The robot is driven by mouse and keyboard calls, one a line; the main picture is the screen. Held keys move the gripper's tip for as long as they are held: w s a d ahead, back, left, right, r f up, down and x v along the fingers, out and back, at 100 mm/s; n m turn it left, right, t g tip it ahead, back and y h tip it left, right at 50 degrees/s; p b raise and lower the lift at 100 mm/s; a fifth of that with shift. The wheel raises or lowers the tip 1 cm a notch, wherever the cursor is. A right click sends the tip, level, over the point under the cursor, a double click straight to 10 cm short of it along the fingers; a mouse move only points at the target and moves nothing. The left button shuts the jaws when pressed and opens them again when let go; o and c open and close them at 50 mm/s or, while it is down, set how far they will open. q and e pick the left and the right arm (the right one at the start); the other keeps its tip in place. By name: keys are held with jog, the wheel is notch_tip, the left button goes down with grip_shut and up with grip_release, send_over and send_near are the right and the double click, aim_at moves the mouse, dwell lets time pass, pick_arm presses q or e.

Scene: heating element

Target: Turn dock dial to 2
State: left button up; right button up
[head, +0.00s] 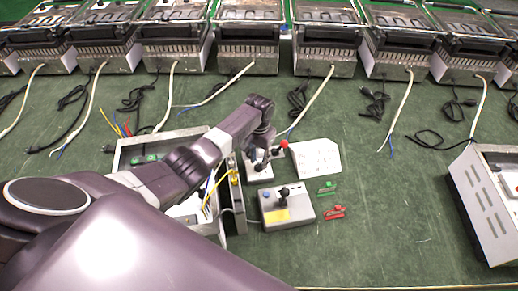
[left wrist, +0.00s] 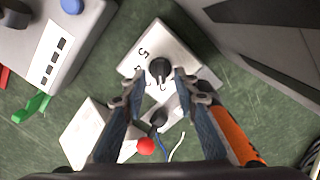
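The dock is a small light-grey box with a black dial (left wrist: 160,69) on top, seen in the left wrist view. Dark digits are printed beside the dial; a 5 is readable, and others are partly hidden. The dock (head: 259,172) also shows in the head view, partly covered by my left gripper (head: 262,150). In the left wrist view, my left gripper (left wrist: 160,82) is open, with one fingertip on each side of the dial and small gaps visible. I cannot tell how far above the dock the tips are. My right gripper is in neither view.
A red-knobbed lever (left wrist: 146,146) is beside the dock. An open metal case (head: 150,146) stands left; heaters line the back.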

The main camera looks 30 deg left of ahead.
aim_at(259, 164)
pick_arm(q)
notch_tip(259, 164, up, 11)
dwell(0.3)
dwell(0.5)
